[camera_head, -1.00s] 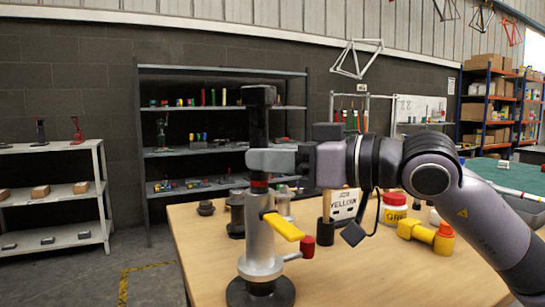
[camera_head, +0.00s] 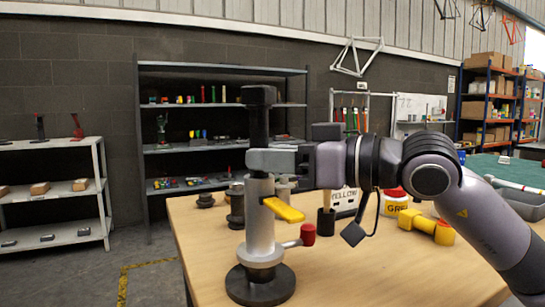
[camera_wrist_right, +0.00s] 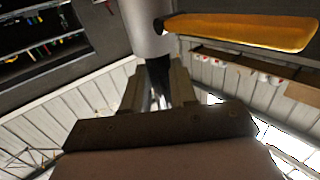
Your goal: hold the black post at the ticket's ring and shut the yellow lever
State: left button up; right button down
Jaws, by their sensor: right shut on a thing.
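The black post (camera_head: 258,122) stands upright in a silver sleeve (camera_head: 260,222) on a round black base (camera_head: 260,286). My right gripper (camera_head: 268,160) is shut on the post just above the sleeve's top and hides that stretch. No ring shows on the post now. The yellow lever (camera_head: 284,209) sticks out from the upper sleeve, apart from my gripper; it also shows in the right wrist view (camera_wrist_right: 245,30). The ticket (camera_head: 345,203) is a white card with "YELLOW" on it, partly hidden by my arm. My left gripper is not in view.
A red-knobbed handle (camera_head: 307,234) juts from the lower sleeve. Dark fittings (camera_head: 236,205) stand behind the sleeve. The table's front right is clear.

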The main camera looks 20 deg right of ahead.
jog(key=c, duration=0.8)
grip_release()
jog(key=v, duration=0.7)
jog(key=shift+d, duration=0.1)
